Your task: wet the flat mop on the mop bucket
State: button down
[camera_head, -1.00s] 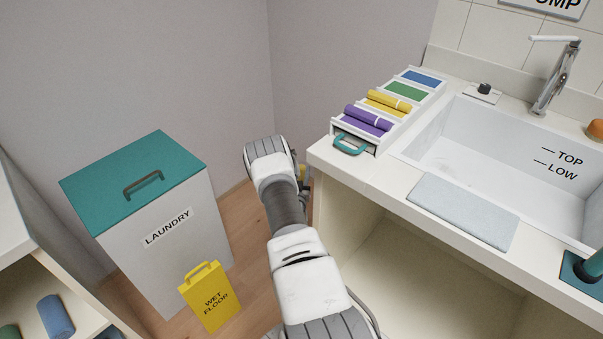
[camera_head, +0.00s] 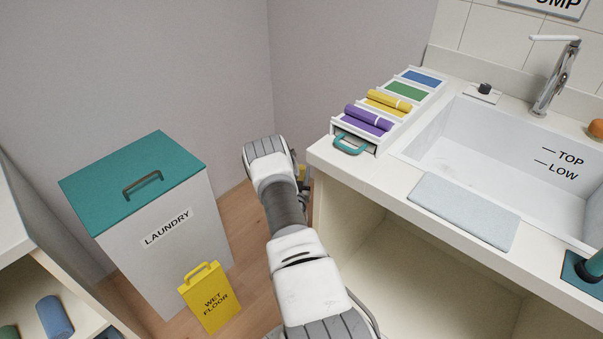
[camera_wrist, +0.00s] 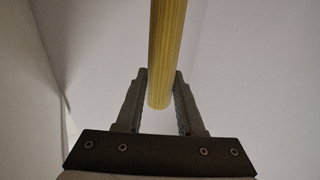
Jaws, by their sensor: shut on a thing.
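A yellow ribbed pole (camera_wrist: 167,35) runs down from the top of the wrist view and ends between the jaws of my gripper (camera_wrist: 160,78). My gripper is shut on this pole, which looks like the flat mop's handle. The mop's head is not in view. In the head view my arm hides the gripper, and only a small bit of yellow (camera_head: 302,172) shows beside the arm near the cabinet. I see no mop bucket in either view.
A laundry bin (camera_head: 190,250) with a teal lid and a yellow wet-floor sign (camera_head: 211,299) stand left of my arm. A counter (camera_head: 385,180) with a sink (camera_head: 480,135) and a tray of coloured cloths (camera_head: 405,112) is at the right. Plain walls surround the pole.

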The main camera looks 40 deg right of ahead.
jog(key=shift+r+p, duration=1.95)
jog(key=shift+r, duration=1.6)
